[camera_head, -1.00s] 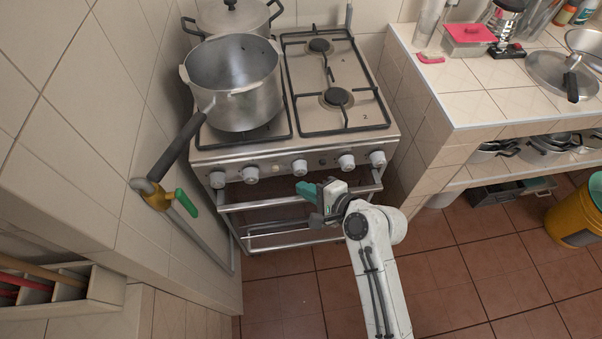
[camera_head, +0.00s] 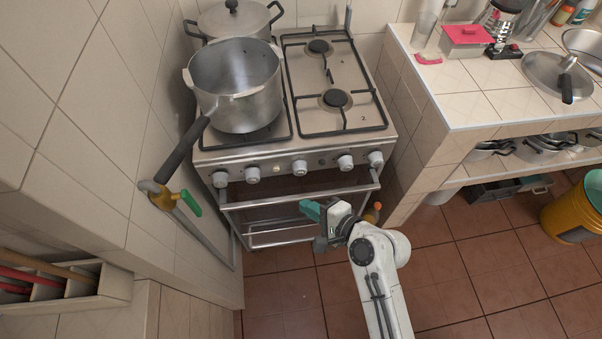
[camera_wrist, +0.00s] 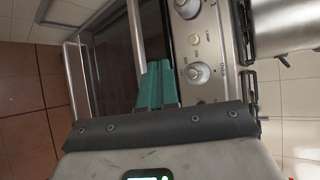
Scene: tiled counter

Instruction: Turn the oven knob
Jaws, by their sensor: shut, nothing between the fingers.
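The oven's front panel (camera_head: 273,169) has a row of several white knobs, among them a middle knob (camera_head: 299,168), one left of it (camera_head: 253,174) and one right of it (camera_head: 345,162). My gripper (camera_head: 309,209) has teal fingertips and is shut and empty. In the head view it appears below the middle knob, in front of the oven door and apart from the knobs. In the wrist view the teal fingers (camera_wrist: 157,72) lie side by side, with a knob (camera_wrist: 197,73) just to their right and another knob (camera_wrist: 187,8) at the top.
A large pot (camera_head: 236,85) stands on the left burners, its dark handle reaching out past the stove's left front. The door's metal handle bar (camera_head: 300,192) runs below the knobs. Tiled floor is open at front right.

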